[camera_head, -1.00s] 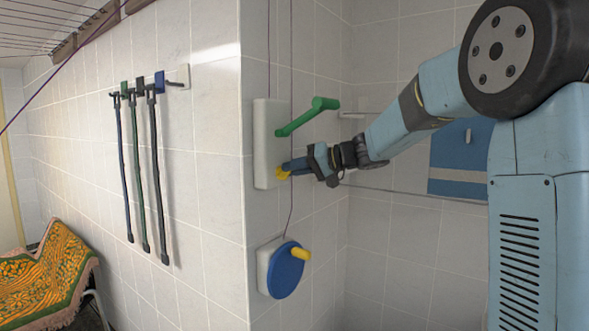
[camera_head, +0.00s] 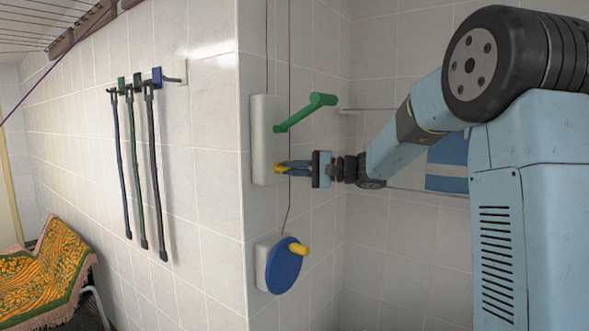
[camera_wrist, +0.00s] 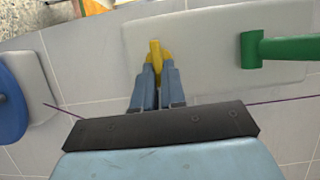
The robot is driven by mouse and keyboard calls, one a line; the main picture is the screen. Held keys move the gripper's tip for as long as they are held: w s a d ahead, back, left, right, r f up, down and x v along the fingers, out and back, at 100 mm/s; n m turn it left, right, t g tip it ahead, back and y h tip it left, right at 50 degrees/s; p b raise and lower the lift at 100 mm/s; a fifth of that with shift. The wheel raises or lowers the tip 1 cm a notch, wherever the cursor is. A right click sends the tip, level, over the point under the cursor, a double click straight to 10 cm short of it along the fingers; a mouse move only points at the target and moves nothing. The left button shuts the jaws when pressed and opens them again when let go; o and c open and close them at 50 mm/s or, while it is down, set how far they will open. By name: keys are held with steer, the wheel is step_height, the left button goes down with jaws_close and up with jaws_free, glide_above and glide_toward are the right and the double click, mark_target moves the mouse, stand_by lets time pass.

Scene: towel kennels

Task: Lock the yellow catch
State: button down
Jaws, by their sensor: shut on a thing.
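The yellow catch (camera_head: 279,168) sits low on a white wall plate (camera_head: 262,140), below a green lever handle. It also shows in the wrist view (camera_wrist: 155,50), standing out from the plate between my fingertips. My gripper (camera_head: 284,167) reaches it from the right, with its blue fingers shut on the catch. In the wrist view my gripper (camera_wrist: 154,70) has yellow tips closing on both sides of it. The fingers hide part of the catch in the head view.
The green lever (camera_head: 306,112) juts out just above my gripper. A blue disc with a yellow knob (camera_head: 298,249) is on the wall below. Leashes (camera_head: 152,170) hang at left, near a patterned towel (camera_head: 45,268). Thin cords run along the wall.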

steer(key=shift+a+f, duration=0.15)
stand_by(0.4)
steer(key=c, duration=1.2)
jaws_free()
steer(key=shift+a, duration=0.1)
steer(key=v, duration=1.4)
